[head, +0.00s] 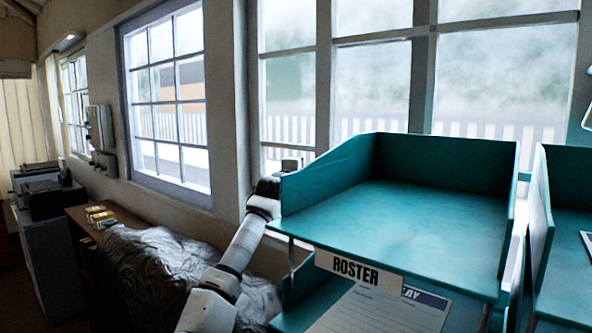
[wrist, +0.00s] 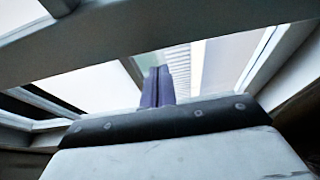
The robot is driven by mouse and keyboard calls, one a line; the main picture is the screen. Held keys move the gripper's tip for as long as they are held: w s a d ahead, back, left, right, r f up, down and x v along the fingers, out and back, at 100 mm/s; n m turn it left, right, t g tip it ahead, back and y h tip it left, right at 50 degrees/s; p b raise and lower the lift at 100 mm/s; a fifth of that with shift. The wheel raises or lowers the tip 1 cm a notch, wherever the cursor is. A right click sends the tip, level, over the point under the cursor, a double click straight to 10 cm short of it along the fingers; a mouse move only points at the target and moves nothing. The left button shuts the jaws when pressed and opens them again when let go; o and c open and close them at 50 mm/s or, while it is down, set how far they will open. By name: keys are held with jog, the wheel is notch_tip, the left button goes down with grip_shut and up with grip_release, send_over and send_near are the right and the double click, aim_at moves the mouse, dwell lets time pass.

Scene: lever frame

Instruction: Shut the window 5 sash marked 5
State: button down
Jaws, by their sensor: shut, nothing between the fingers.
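No mark 5 can be read in either view, so I cannot tell which sash it names. Tall grey-framed window panes (head: 372,90) stand behind the teal shelf in the head view. A separate white-framed window (head: 168,100) is further left. My gripper (wrist: 157,87) shows in the wrist view with its two fingers together and nothing between them. It points toward bright glass and pale frame bars (wrist: 200,42); I cannot tell whether it touches any. In the head view my arm reaches up to the window wall, and the gripper's end is largely hidden behind the teal shelf.
A teal shelf unit (head: 420,215) with a ROSTER label (head: 355,270) fills the right foreground, close to my arm. A grey wall box (head: 101,128) hangs between the left windows.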

jog(key=shift+s+d, duration=0.6)
jog(key=shift+d, duration=0.2)
jog(key=s+d+b, duration=0.1)
jog(key=d+b, duration=0.1)
jog(key=s+d+b, duration=0.1)
jog(key=d+b, duration=0.1)
jog(key=b, duration=0.1)
jog(key=shift+s, duration=0.4)
jog(key=shift+a, duration=0.1)
